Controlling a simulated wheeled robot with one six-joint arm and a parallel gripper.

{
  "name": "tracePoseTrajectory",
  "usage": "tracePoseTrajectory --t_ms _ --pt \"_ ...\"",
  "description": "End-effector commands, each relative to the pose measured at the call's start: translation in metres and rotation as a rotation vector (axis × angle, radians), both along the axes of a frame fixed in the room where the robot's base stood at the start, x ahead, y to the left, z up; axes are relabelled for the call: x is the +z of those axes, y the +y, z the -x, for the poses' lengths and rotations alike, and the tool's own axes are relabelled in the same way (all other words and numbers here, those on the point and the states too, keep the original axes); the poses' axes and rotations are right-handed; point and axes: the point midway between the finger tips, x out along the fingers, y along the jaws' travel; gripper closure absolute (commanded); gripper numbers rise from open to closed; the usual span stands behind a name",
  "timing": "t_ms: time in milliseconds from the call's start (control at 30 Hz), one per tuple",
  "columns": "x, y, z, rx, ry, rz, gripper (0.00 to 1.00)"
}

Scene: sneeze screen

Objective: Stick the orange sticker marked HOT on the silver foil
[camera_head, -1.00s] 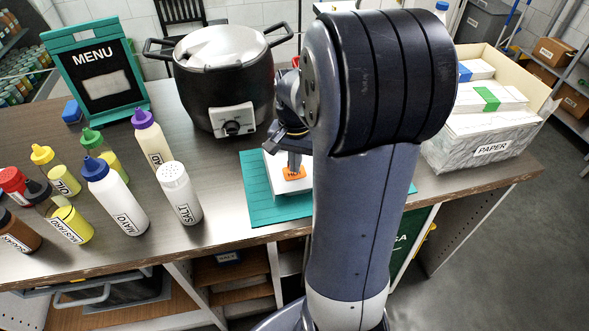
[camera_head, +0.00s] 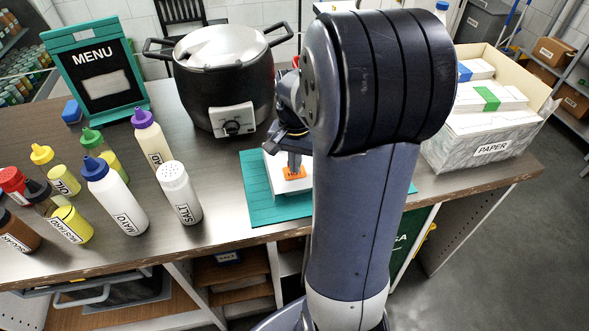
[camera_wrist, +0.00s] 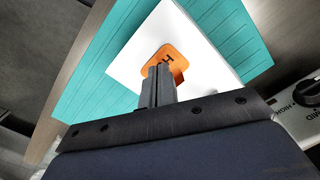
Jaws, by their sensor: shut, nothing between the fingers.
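The orange sticker (camera_head: 294,172) lies on a white block or sheet (camera_head: 272,170) on the teal mat (camera_head: 262,206). In the wrist view the orange sticker (camera_wrist: 172,56) shows a black letter H; the rest of its marking is hidden by my fingers. My gripper (camera_wrist: 160,72) is shut with nothing between its fingers. Its tips are over the sticker's near edge, close to or touching it. The white surface (camera_wrist: 205,75) extends around the sticker. In the head view my gripper (camera_head: 294,168) points down at the sticker, partly behind my arm. I cannot make out any silver foil.
A black cooker (camera_head: 225,90) stands behind the mat. Several bottles (camera_head: 115,195) and a salt shaker (camera_head: 180,192) stand to the left. A menu board (camera_head: 97,72) is at the back left.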

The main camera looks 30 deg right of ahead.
Motion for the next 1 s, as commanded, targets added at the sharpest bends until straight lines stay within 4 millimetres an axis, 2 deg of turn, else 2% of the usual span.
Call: tracePoseTrajectory --t_ms 1000 --pt "-0.0106 0.0001 0.0001 0.000 0.000 0.000 1.00"
